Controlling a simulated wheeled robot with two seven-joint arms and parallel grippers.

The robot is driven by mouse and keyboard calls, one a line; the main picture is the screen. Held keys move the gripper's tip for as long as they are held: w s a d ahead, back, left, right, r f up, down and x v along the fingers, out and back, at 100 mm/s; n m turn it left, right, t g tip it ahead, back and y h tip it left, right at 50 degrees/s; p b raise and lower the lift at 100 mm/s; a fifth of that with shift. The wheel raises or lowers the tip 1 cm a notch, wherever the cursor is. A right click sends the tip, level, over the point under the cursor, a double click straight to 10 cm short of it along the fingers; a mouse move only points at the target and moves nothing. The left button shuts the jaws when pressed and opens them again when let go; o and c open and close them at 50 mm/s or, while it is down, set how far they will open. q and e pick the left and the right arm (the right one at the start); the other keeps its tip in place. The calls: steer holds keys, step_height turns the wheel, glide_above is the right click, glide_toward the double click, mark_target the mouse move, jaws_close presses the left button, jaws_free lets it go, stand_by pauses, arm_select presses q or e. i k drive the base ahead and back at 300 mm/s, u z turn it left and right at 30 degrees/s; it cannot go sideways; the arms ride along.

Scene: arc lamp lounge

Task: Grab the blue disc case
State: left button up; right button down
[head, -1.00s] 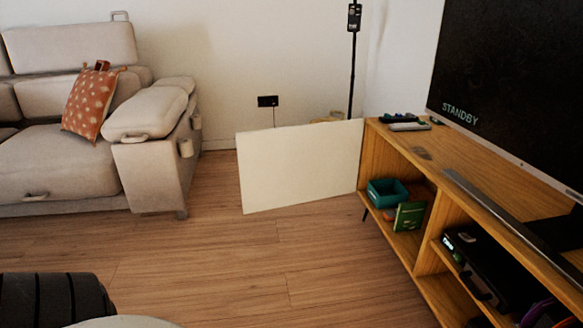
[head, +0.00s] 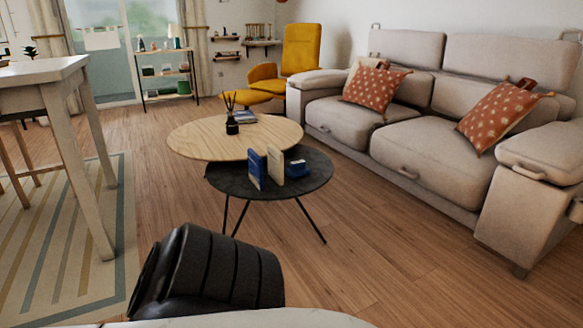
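Neither of my grippers is in view. A black ribbed part of my own body shows at the bottom, well short of the table.
A larger round wooden table (head: 200,138) overlaps the dark one and holds a reed diffuser (head: 231,125). A beige sofa (head: 410,130) stands to the right, a white table (head: 45,72) on a striped rug (head: 70,250) to the left. Wooden floor (head: 400,250) is clear in front.

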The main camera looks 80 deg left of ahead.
mark_target(255, 162)
steer(key=u, duration=2.8)
